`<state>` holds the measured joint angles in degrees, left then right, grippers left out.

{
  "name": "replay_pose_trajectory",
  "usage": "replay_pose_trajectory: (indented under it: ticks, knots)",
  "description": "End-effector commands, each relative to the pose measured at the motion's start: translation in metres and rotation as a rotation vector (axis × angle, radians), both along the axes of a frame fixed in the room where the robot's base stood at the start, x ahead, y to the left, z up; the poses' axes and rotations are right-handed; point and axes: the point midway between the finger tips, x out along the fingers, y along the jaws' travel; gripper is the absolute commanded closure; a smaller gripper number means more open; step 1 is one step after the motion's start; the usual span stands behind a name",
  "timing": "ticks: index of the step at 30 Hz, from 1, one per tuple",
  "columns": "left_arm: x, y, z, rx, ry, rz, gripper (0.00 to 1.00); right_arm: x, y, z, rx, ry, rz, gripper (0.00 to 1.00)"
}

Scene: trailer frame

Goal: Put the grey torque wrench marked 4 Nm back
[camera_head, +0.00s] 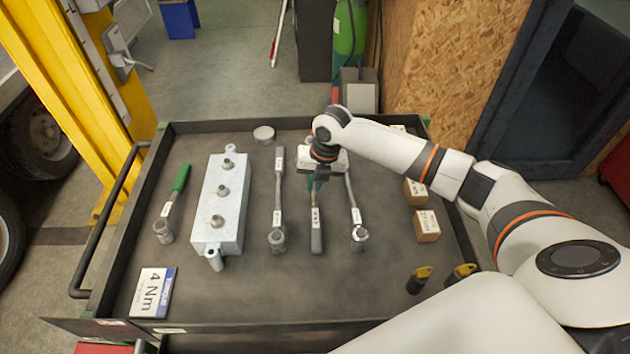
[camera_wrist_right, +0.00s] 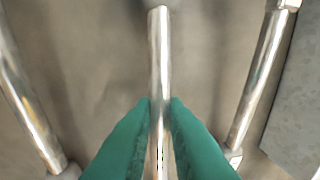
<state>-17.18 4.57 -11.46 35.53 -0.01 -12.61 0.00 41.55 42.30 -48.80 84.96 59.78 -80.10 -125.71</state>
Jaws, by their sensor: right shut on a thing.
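Several wrenches lie on the dark cart top (camera_head: 290,290). My right gripper (camera_head: 316,186) is shut on the shaft of the middle grey wrench (camera_head: 316,236), whose dark handle points to the front; its label is too small to read. In the right wrist view the green fingertips (camera_wrist_right: 160,108) close on both sides of the bright shaft (camera_wrist_right: 159,45). I cannot tell whether this wrench touches the cart top. A sign reading 4 Nm (camera_head: 152,292) lies at the front left. My left gripper is not in view.
A grey wrench (camera_head: 279,190) lies left of the held one and another (camera_head: 356,232) right of it. A metal block (camera_head: 221,200) with studs and a green-handled wrench (camera_head: 177,190) are further left. Small boxes (camera_head: 426,226) and yellow-topped pieces (camera_head: 420,280) are at right.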

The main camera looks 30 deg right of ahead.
Motion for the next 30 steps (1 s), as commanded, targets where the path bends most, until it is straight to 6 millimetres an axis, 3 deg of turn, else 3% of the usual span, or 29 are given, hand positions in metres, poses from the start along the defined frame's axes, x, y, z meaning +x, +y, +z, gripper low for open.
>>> replay_pose_trajectory:
  ticks: [17, 18, 21, 30]
  knots:
    - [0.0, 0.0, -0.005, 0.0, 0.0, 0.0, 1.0, 0.001, 0.0, -0.011, 0.001, -0.002, 0.001, 1.0]
    - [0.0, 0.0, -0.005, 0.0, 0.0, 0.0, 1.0, 0.001, 0.0, -0.01, 0.001, -0.002, 0.001, 0.8]
    - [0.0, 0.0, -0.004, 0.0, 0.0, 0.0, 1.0, 0.0, 0.0, -0.01, 0.0, -0.001, 0.001, 0.64]
    - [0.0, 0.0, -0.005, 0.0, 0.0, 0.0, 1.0, -0.001, 0.0, -0.011, -0.001, 0.003, 0.0, 0.62]
